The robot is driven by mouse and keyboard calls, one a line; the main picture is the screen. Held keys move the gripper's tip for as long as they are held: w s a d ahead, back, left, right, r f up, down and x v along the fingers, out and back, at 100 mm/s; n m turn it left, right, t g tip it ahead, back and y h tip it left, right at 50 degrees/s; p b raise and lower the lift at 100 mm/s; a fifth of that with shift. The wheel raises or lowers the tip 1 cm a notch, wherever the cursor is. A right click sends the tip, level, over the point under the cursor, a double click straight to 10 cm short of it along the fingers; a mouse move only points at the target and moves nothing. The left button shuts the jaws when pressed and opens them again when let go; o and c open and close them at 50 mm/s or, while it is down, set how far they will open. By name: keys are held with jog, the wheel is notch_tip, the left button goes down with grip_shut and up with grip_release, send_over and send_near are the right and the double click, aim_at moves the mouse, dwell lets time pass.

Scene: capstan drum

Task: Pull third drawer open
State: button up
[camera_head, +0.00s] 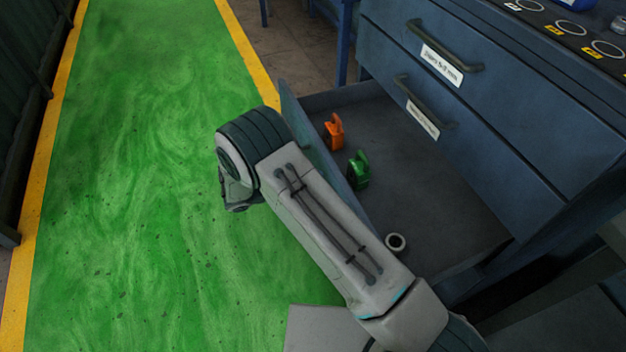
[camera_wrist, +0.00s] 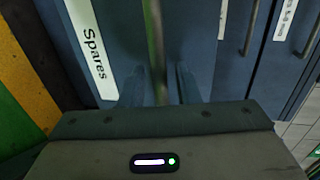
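The third drawer (camera_head: 440,190) stands well out of the blue cabinet, below two shut drawers. Its front panel (camera_head: 296,118) is mostly hidden behind my arm in the head view. In the wrist view I face a blue drawer front with a white label reading "Spares" (camera_wrist: 90,45). Its bar handle (camera_wrist: 156,45) runs between the two fingers of my gripper (camera_wrist: 159,86). The fingers look apart, with a gap on each side of the handle. My gripper's fingers are hidden in the head view.
Inside the drawer lie an orange object (camera_head: 334,131), a green object (camera_head: 358,170) and a small pale ring (camera_head: 396,243). The upper drawer (camera_head: 480,75) and the one below it (camera_head: 470,135) are shut. The green floor (camera_head: 140,180) at left is clear.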

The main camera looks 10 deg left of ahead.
jog(key=shift+d, duration=0.1)
jog(key=p+v, duration=0.2)
jog(key=v, duration=1.2)
jog(key=shift+w+d, duration=0.1)
jog(key=d+r+m+g+y+p, duration=0.3)
jog(key=d+r+m+g+p, duration=0.15)
jog(key=d+r+m, duration=0.75)
jog(key=d+r+m+g+y+p, duration=0.35)
jog(key=d+r+m+p, duration=0.35)
jog(key=r, duration=0.8)
jog(key=s+d+r+m+t+y+p, duration=0.1)
jog(key=s+d+r+m+y+p, duration=0.2)
jog(key=s+d+r+m, duration=0.4)
jog(key=s+d+r+m+t+y+p, duration=0.2)
jog(key=s+d+r+m+y+p, duration=0.2)
jog(key=r+m, duration=0.7)
jog(key=s+d+m+p, duration=0.2)
jog(key=s+m, duration=0.2)
jog(key=shift+d+r+m, duration=0.35)
jog(key=shift+d+m, duration=0.05)
